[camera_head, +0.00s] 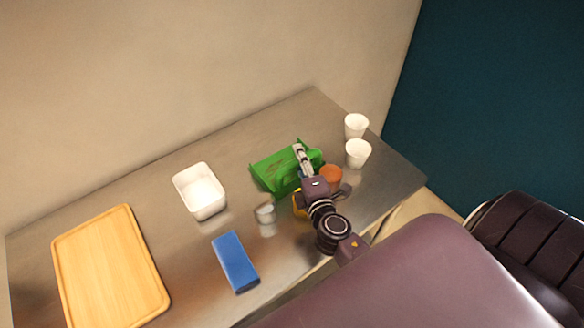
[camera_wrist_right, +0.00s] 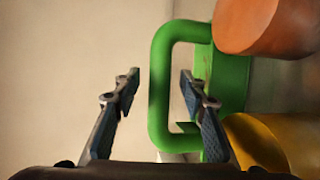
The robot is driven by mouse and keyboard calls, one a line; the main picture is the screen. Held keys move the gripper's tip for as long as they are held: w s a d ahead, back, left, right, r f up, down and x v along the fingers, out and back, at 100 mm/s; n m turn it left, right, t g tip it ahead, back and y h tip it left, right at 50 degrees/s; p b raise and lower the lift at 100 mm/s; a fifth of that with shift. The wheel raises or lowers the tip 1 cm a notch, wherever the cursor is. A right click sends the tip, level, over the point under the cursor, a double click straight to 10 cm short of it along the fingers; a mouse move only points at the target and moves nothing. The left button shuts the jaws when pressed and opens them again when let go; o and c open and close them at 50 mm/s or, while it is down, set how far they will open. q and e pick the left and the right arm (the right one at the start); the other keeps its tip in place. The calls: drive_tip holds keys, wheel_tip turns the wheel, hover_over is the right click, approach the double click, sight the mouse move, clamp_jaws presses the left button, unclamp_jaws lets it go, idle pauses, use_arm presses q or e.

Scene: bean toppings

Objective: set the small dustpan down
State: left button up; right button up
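The green small dustpan (camera_head: 270,174) rests on the metal table, right of the white tub. My right gripper (camera_head: 301,152) is over its right part in the head view. In the right wrist view, my right gripper (camera_wrist_right: 158,82) is open. The bar of the dustpan's green loop handle (camera_wrist_right: 160,95) lies between the two fingers, with visible gaps to both. The right finger shows across the inside of the loop. My left gripper is not in view.
An orange cup (camera_head: 331,175) and a yellow object (camera_head: 298,204) stand close beside my right gripper. Two white cups (camera_head: 358,154) stand further right. A white tub (camera_head: 202,205), a small pale cup (camera_head: 265,213), a blue block (camera_head: 235,262) and a wooden board (camera_head: 108,265) are left on the table.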

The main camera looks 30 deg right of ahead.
drive_tip(key=shift+c, duration=0.7)
clamp_jaws()
